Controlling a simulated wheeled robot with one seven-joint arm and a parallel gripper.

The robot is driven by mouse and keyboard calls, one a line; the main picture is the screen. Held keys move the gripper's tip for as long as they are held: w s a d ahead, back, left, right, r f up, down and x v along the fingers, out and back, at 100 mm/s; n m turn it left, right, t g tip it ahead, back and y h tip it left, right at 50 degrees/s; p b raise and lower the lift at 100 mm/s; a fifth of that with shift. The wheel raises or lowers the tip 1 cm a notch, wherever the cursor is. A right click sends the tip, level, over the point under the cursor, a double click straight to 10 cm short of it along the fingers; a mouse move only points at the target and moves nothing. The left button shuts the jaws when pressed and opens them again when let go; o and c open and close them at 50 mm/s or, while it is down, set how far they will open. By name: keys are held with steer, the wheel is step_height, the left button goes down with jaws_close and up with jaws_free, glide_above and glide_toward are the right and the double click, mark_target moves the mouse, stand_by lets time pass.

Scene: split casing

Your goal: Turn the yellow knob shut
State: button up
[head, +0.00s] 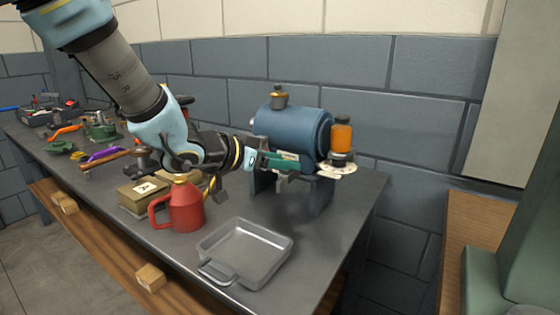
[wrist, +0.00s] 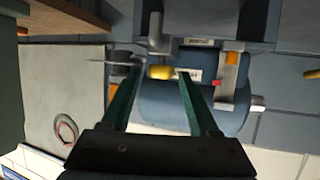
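The yellow knob (wrist: 160,72) shows in the wrist view as a small yellow cylinder below a grey fitting. My gripper (wrist: 160,73) has its two green fingers apart, one on each side of the knob, with a gap visible at both sides. In the head view my gripper (head: 308,166) reaches in front of the lower right part of the blue tank (head: 290,127). I cannot pick out the knob in the head view. The tank lies on its side on a stand and also shows in the wrist view (wrist: 160,108).
An orange oiler jar (head: 341,136) stands at the tank's right end. A red can (head: 186,208), a cardboard box (head: 140,197) and a grey tray (head: 240,250) are on the bench in front. Tools crowd the bench's left. A block wall (head: 420,95) is behind.

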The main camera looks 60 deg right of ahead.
jaws_close()
steer(key=shift+r+p, duration=0.1)
steer(key=shift+p, duration=0.3)
steer(key=m+g+p, duration=0.1)
steer(key=p, duration=0.2)
steer(key=m+g+y+p, duration=0.1)
steer(key=m+g+p, duration=0.1)
steer(key=p, duration=0.2)
steer(key=m+g+y+p, duration=0.1)
steer(key=p, duration=0.2)
steer(key=shift+w+d+r, duration=0.2)
steer(key=shift+w+r, duration=0.1)
steer(key=shift+w, duration=0.1)
steer(key=m+g+y+p, duration=0.1)
steer(key=m+y, duration=0.1)
steer(key=m+g+y+p, duration=0.1)
steer(key=m+g+y, duration=0.1)
steer(key=f+m+g+y+p, duration=0.1)
steer(key=m+y, duration=0.1)
steer(key=shift+w+d+g+p, duration=0.25)
steer(key=shift+d+g+p, duration=0.1)
steer(key=shift+g+p, duration=0.05)
steer(key=shift+r+m, duration=0.1)
steer(key=shift+m, duration=0.3)
